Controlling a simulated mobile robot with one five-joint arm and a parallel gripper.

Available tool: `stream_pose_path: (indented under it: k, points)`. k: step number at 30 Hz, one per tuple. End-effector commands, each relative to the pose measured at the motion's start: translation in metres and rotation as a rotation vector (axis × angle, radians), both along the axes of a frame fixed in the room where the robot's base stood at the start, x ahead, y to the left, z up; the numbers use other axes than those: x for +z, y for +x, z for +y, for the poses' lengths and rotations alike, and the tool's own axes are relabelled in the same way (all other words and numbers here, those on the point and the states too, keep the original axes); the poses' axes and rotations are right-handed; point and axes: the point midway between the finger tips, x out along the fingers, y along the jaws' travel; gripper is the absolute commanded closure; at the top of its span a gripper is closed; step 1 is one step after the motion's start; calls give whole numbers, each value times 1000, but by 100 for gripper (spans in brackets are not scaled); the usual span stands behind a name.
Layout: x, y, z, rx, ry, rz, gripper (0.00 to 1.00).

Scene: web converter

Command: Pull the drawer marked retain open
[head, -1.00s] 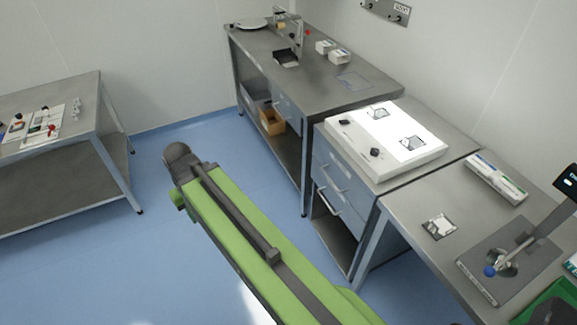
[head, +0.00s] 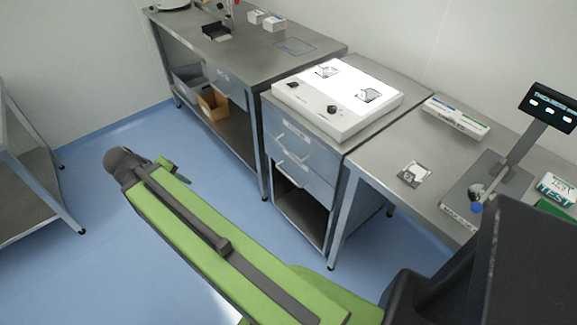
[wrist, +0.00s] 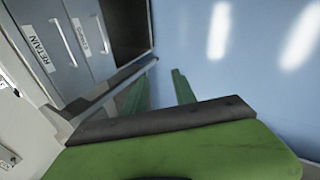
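The drawer marked RETAIN (wrist: 38,48) is at the left of the wrist view, with a white label and a thin bar handle. It is the upper drawer front (head: 300,148) of the cabinet under the light box and looks shut. A second labelled drawer (wrist: 90,33) lies beside it in the wrist view, below it on the cabinet. My gripper (wrist: 160,92) shows two green fingers spread apart with nothing between them. It is to the right of the drawer fronts, over blue floor, and touches no handle.
A white light box (head: 338,102) stands on the cabinet. An open shelf space is under the drawers. A long steel bench (head: 240,52) stands to the left and a bench with a gauge (head: 478,190) to the right. Blue floor (head: 115,225) is clear in front.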

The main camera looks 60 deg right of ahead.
Motion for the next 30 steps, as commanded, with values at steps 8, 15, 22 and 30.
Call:
stream_pose_path:
  k: [8, 15, 22, 30]
  points:
    - [-85, -51, -168, -131, -524, 103, 67]
    - [-79, -85, -229, -183, -798, 196, 67]
    - [-68, -91, -238, -190, -847, 214, 67]
    - [-79, -103, -275, -193, -845, 214, 67]
